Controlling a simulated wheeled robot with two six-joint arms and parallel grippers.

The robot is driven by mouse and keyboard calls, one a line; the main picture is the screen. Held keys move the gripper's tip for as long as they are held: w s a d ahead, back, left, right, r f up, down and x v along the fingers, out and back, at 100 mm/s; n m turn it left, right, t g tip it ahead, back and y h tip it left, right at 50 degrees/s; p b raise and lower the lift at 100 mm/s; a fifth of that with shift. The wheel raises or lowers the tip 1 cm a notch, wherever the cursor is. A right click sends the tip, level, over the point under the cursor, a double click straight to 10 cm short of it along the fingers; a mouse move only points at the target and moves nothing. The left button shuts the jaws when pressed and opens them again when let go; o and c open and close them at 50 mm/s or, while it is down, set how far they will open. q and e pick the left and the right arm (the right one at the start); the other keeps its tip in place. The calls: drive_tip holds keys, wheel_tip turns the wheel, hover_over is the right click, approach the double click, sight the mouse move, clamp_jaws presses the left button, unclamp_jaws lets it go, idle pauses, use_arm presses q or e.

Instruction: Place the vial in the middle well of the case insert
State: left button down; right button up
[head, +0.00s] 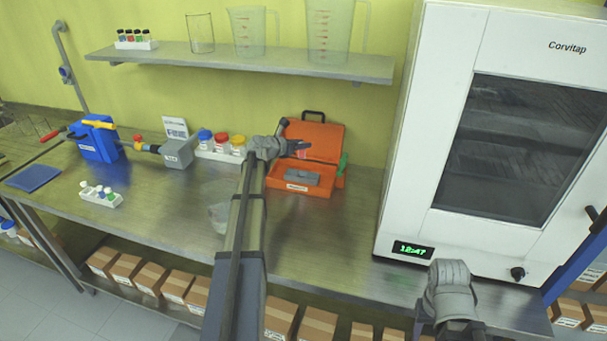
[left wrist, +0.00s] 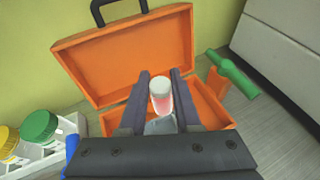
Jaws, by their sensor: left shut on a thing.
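The vial (left wrist: 161,97), clear with a pale cap and pink-red contents, is held upright between the fingers of my left gripper (left wrist: 160,90). In the head view the vial shows as a small red patch (head: 301,154) under my left gripper (head: 300,147), above the case. The open orange case (head: 290,191) stands on the bench with its lid up at the back. Its grey insert (head: 303,178) lies in the base; the wells cannot be made out. In the left wrist view my gripper covers most of the insert. My right gripper (head: 458,325) is at the bottom edge, its fingers unclear.
A white rack of jars (head: 220,151) stands left of the case, with a grey block (head: 178,153) and blue device (head: 96,140) farther left. A white oven (head: 420,150) bounds the right.

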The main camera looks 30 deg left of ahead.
use_arm(q)
drive_tip(key=shift+f+b, duration=4.45)
drive_tip(key=shift+f, duration=0.3)
drive_tip(key=shift+f, duration=0.1)
drive_tip(key=shift+f, duration=0.15)
drive_tip(key=c, duration=0.6)
unclamp_jaws()
drive_tip(key=shift+r, duration=0.2)
drive_tip(key=shift+s+r, duration=0.1)
drive_tip(key=shift+r, duration=0.1)
drive_tip(key=p+v, duration=0.4)
drive_tip(key=v, duration=0.7)
drive_tip(key=shift+s+p, duration=0.3)
drive_tip(key=shift+s, duration=0.05)
